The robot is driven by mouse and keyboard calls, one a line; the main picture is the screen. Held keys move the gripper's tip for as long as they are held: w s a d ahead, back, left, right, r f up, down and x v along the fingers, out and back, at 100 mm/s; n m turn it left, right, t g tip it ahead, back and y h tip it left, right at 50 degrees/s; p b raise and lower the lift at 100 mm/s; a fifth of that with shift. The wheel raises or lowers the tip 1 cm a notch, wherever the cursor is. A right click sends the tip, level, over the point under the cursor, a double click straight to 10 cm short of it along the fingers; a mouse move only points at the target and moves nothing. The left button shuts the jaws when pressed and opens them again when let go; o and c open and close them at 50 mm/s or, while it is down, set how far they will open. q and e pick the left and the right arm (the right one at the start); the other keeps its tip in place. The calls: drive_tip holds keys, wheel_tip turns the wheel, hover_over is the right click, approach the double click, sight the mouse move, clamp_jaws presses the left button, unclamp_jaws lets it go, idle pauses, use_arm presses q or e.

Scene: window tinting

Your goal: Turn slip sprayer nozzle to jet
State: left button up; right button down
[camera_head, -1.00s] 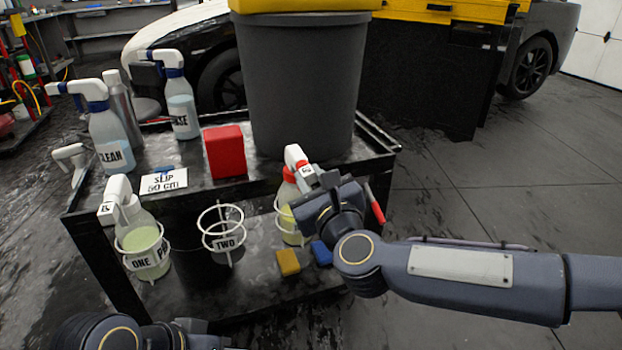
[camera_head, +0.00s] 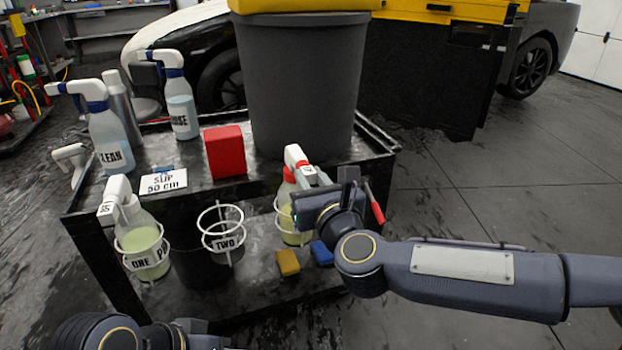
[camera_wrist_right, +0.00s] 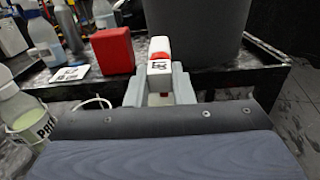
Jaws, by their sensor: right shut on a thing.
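The sprayer with a white head and red collar (camera_head: 291,178) stands in the right-hand ring holder on the cart's front side and holds pale yellow liquid. My right gripper (camera_head: 308,188) is at its head from the right. In the right wrist view the grey fingers (camera_wrist_right: 160,88) are shut on the front end of the white sprayer head (camera_wrist_right: 160,55). The lower bottle is partly hidden by the gripper. The nozzle's setting mark is too small to read. Part of my left arm shows at the bottom left; its fingertips are out of view.
A card reading SLIP 50 cm (camera_head: 163,181) and a red block (camera_head: 225,152) lie on the cart top (camera_head: 200,192). Another sprayer (camera_head: 138,235) stands in ring ONE; ring TWO (camera_head: 222,228) is empty. Yellow (camera_head: 288,263) and blue (camera_head: 321,253) blocks lie below.

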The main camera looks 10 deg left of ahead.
drive_tip(key=c, duration=1.2)
unclamp_jaws()
drive_tip(key=shift+c, duration=0.2)
drive_tip(key=p+v, duration=0.1)
drive_tip(key=v, duration=0.6)
drive_tip(key=shift+s+d+p, duration=0.25)
drive_tip(key=shift+s+p, duration=0.05)
drive_tip(key=shift+s, duration=0.05)
